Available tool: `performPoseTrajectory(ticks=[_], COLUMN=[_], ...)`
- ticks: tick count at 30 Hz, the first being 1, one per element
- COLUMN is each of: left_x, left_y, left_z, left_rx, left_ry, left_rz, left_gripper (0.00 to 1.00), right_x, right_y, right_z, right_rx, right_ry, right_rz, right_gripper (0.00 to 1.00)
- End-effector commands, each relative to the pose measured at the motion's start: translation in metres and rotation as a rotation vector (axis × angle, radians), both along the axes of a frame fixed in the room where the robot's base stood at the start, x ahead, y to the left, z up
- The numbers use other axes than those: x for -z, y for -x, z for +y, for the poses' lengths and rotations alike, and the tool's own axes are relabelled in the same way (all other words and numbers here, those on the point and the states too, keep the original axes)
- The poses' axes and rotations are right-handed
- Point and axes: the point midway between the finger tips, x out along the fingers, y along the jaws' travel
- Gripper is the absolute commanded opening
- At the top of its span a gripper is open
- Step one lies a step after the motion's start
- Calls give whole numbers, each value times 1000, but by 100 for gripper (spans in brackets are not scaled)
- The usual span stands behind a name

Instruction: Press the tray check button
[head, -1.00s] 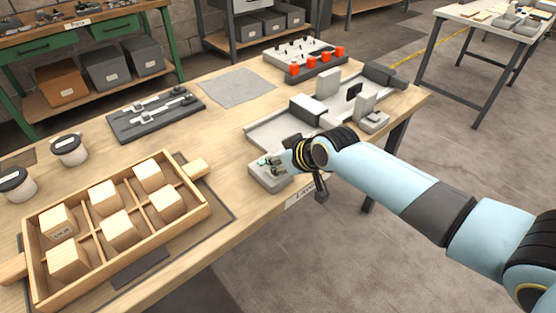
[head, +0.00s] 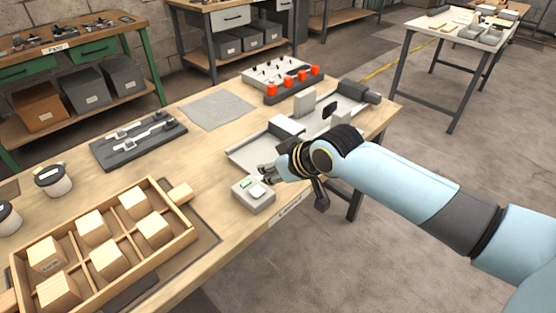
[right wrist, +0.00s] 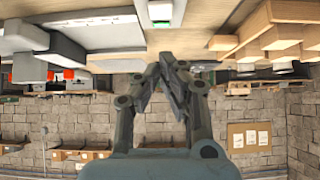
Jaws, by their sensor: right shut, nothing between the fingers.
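The tray check button box (head: 253,204) is a small light-grey box at the table's front edge in the head view. It has a white button (head: 257,191) and a green light (head: 246,184) on top. My right gripper (head: 266,173) is shut and empty, just beyond the button; the button top is uncovered. In the right wrist view the closed fingertips (right wrist: 166,60) show below the box (right wrist: 160,13), with a visible gap in the picture. The wooden tray (head: 160,257) holds several wooden blocks in compartments at the lower left. My left gripper is out of view.
A grey metal fixture (head: 240,155) lies just behind my right gripper. A panel with red knobs (head: 293,86), a grey mat (head: 216,109) and a dark plate with metal parts (head: 139,140) lie farther back. White-and-dark jars (head: 54,182) stand at the left.

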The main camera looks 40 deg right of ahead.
Motion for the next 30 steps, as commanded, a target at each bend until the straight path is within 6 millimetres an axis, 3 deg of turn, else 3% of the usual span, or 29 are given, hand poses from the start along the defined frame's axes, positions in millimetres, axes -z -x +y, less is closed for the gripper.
performPoseTrajectory(ticks=[9, 30], left_x=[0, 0], left_y=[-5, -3], left_z=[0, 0], left_rx=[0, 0], left_ry=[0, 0], left_rz=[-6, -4], left_gripper=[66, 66], right_x=[-24, -25], right_y=[23, 24], right_z=[-2, -1], right_rx=[0, 1], right_ry=[0, -1], right_rz=[-1, -3], right_gripper=[0, 0])
